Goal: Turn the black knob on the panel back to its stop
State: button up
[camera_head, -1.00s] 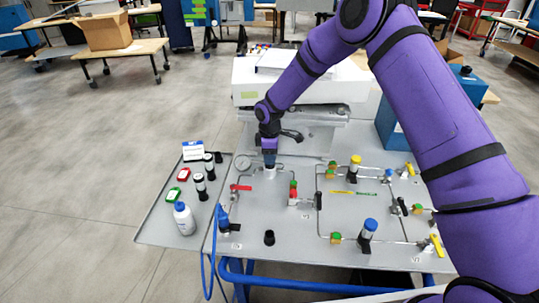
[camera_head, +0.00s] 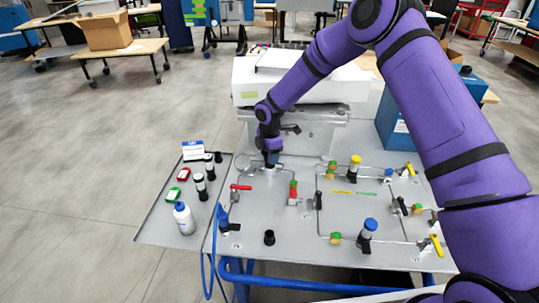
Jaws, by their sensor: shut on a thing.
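My gripper (camera_head: 271,160) points down at the back left of the grey panel (camera_head: 285,225), just right of the round gauge (camera_head: 243,162). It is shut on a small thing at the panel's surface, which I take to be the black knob. The fingers and wrist hide nearly all of it, so its angle and any stop mark cannot be made out. Another short black cylinder (camera_head: 269,238) stands free near the panel's front edge, away from my gripper.
A red lever (camera_head: 241,187) is close in front of my gripper. Yellow (camera_head: 355,161) and blue (camera_head: 370,225) capped valves stand to the right. A white instrument (camera_head: 300,82) stands behind.

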jog(key=o, duration=0.9)
notch_tip(320, 180, up, 11)
jog(key=shift+f, duration=0.1)
dwell(0.3)
